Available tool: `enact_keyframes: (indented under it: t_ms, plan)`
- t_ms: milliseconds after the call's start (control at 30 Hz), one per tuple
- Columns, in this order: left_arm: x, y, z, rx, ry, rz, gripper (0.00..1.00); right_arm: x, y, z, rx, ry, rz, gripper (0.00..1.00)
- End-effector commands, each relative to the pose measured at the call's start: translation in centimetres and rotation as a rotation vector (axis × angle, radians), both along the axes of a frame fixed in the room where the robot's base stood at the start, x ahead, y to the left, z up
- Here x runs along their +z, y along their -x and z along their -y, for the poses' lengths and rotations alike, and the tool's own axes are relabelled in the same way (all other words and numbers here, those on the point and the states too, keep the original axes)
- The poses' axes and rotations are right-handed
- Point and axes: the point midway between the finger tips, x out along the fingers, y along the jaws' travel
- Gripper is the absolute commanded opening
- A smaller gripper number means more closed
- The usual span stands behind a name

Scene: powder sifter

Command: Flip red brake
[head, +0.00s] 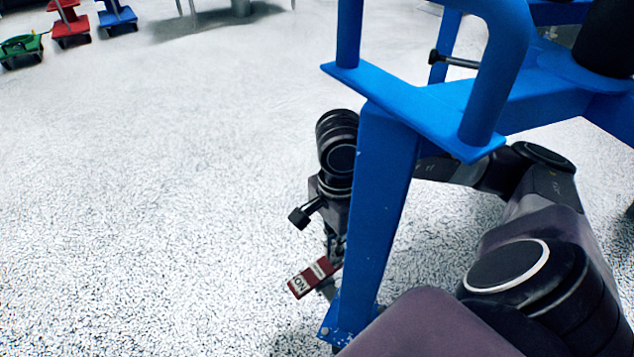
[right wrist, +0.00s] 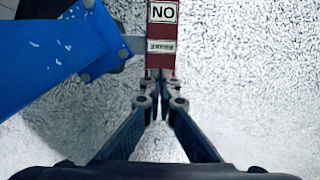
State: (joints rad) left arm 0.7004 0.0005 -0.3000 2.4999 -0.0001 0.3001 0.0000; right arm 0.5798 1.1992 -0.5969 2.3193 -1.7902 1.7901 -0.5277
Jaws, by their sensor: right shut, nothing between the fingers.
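The red brake (head: 314,277) is a flat red pedal with white labels, low at the foot of the blue frame's leg in the head view. In the right wrist view the red brake (right wrist: 162,42) stands upright in the picture at top centre, and its label reads "NO" there. My right gripper (head: 334,247) reaches down behind the blue leg, its fingers close to the pedal. In the right wrist view its fingertips (right wrist: 160,90) are together and empty, just below the pedal's near end. I cannot tell whether they touch it. My left gripper is out of view.
The blue leg (head: 374,200) stands close beside my right gripper and hides part of my arm. The blue frame (head: 425,105) spreads overhead to the right. Green (head: 20,48), red (head: 70,28) and blue (head: 117,16) wheeled stands are far left. The speckled floor (head: 170,190) is clear.

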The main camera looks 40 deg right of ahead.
Motion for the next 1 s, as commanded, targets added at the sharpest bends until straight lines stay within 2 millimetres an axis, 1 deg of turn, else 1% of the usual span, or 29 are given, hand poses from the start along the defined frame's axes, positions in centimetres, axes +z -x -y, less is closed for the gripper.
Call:
enact_keyframes:
  t_ms: [1000]
  plan:
    - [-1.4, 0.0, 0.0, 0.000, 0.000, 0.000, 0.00, -1.6, 0.0, 0.0, 0.000, 0.000, -0.001, 0.00]
